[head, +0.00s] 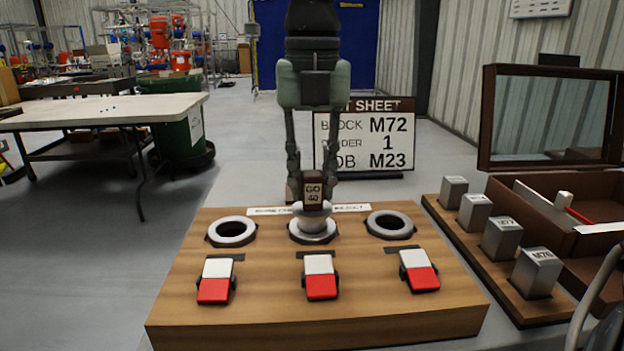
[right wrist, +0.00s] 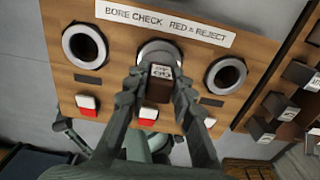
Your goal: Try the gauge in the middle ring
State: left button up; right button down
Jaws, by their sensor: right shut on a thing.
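My right gripper (head: 313,183) is shut on the gauge (head: 314,196), a dark brown handle marked GO 40 with a silver flange and plug below. It holds the gauge upright at the middle ring (head: 298,236); the plug meets the ring's opening, and how deep it sits I cannot tell. In the right wrist view the gauge (right wrist: 160,90) is between the fingertips and covers part of the middle ring (right wrist: 158,50). The left ring (head: 232,231) and right ring (head: 390,224) are empty on the wooden block (head: 270,318). My left gripper is not in view.
A red and white flap (head: 320,278) sits before each ring. A rack (head: 465,240) of grey blocks and an open brown case (head: 540,205) stand at right. A sign (head: 365,135) reading BLOCK M72, 1, M23 stands behind the wooden block.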

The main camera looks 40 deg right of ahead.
dwell(0.9)
jog(key=shift+r+p, duration=2.25)
jog(key=shift+r, duration=1.1)
jog(key=shift+d, duration=0.1)
